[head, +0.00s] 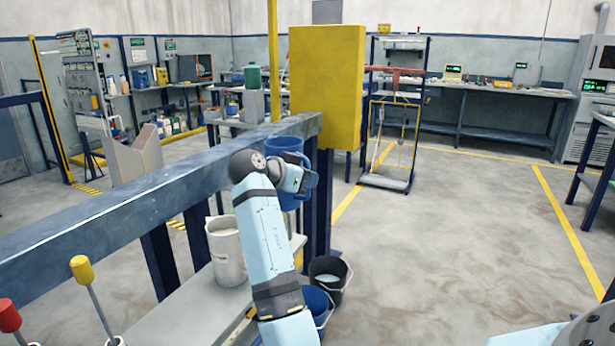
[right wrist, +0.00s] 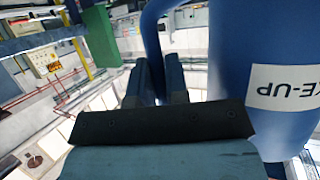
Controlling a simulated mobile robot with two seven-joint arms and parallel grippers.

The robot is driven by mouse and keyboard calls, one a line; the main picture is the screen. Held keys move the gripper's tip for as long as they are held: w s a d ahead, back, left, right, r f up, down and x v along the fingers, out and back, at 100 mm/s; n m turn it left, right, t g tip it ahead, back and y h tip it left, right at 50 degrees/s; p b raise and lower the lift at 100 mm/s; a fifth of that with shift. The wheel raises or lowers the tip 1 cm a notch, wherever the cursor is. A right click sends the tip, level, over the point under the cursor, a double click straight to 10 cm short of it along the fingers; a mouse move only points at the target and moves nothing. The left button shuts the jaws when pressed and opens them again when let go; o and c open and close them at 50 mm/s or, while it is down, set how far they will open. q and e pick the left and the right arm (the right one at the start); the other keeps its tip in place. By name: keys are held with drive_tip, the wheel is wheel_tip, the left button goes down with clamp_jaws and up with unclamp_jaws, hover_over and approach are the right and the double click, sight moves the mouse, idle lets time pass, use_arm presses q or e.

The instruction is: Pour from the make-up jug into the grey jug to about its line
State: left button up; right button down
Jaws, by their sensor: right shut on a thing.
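The blue make-up jug (head: 284,146) is held up by my right gripper (head: 308,182), which is shut on its handle. The jug looks about upright, above and to the right of the grey jug. In the right wrist view, the fingers (right wrist: 160,85) close around the handle beside the jug's body (right wrist: 232,70), whose label is partly in view and reads upside down. The pale grey jug (head: 228,262) stands upright on the grey bench below. Its line and fill level cannot be made out. No stream shows between the jugs. My left gripper is not in view.
A blue-grey rail (head: 120,205) runs behind the bench (head: 190,312). A black bucket (head: 330,280) and a blue bucket (head: 318,305) stand beside the bench. Yellow-handled (head: 82,270) and red-handled (head: 9,315) tools stand at left. Open floor lies to the right.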

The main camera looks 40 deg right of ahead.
sight(298, 196)
drive_tip(key=shift+w+r+p, duration=0.45)
drive_tip(key=shift+r+p, duration=0.05)
drive_tip(key=shift+p, duration=0.15)
drive_tip(key=shift+w+r+n+p, duration=0.2)
drive_tip(key=shift+w+n+p, duration=0.1)
drive_tip(key=shift+n+p, duration=0.15)
drive_tip(key=shift+w+r+g+p, duration=0.15)
drive_tip(key=shift+w+g+p, duration=0.25)
drive_tip(key=shift+p, duration=0.25)
drive_tip(key=shift+w+r+n+p, duration=0.15)
drive_tip(key=shift+w+n+p, duration=0.4)
drive_tip(key=shift+p, duration=0.5)
drive_tip(key=shift+w+f+g, duration=0.15)
drive_tip(key=shift+f+g, duration=0.15)
drive_tip(key=shift+f, duration=0.65)
drive_tip(key=shift+f+n+g, duration=0.5)
drive_tip(key=shift+f+n, duration=0.2)
drive_tip(key=shift+f, duration=1.2)
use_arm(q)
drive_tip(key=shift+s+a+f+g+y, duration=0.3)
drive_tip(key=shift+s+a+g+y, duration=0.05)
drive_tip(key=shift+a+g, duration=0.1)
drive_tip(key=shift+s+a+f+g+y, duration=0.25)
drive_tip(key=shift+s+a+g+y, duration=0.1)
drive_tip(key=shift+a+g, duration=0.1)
use_arm(e)
drive_tip(key=shift+f, duration=0.1)
use_arm(q)
drive_tip(key=shift+p, duration=0.35)
